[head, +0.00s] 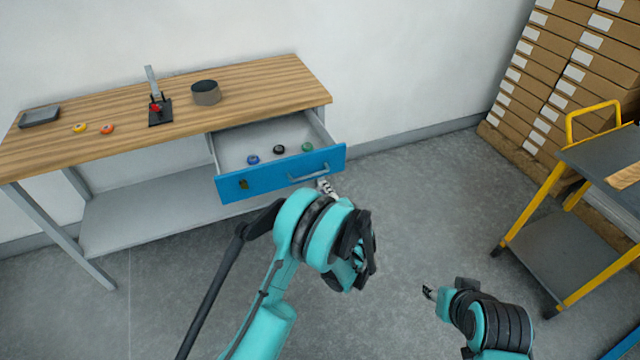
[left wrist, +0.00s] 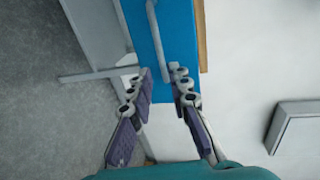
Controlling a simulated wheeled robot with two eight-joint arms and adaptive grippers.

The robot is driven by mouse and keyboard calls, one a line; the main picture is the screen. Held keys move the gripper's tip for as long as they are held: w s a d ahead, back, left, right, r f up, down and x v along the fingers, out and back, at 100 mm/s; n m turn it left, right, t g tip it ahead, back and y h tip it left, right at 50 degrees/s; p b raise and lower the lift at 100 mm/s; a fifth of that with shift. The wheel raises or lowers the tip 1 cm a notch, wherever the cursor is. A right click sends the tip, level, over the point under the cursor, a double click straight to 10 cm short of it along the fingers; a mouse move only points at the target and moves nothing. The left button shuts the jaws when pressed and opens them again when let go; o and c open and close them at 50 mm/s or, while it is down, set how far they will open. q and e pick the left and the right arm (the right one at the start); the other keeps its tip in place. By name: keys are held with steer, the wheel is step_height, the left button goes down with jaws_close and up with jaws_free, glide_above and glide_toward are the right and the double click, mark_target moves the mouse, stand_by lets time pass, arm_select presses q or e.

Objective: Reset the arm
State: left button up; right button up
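My left arm reaches up the middle of the head view. Its gripper (head: 328,188) shows just below the handle (head: 309,173) of the blue drawer (head: 265,181), partly hidden behind the arm.
The drawer stands pulled out with several small rolls (head: 279,149) inside. The wooden table (head: 240,87) holds a tray, two small rolls, a black device and a dark round speaker. A yellow cart (head: 560,190) and stacked boxes (head: 545,75) stand at the right. The floor between is clear.

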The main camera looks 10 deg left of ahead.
arm_select(q)
steer(key=shift+s+d+r, duration=0.1)
steer(key=shift+s+d, duration=0.2)
steer(key=shift+s, duration=0.2)
steer(key=s+a+r+n+g+h, duration=0.5)
steer(key=s+a+r, duration=0.3)
steer(key=s+r, duration=0.45)
steer(key=s+d+n+h, duration=0.1)
steer(key=s+n+h, duration=0.1)
steer(key=s, duration=0.8)
steer(key=s+d+n+h, duration=0.1)
steer(key=s+n, duration=0.3)
steer(key=s, duration=0.6)
steer(key=shift+s+d+g+h, duration=0.35)
steer(key=shift+d+g+h, duration=0.05)
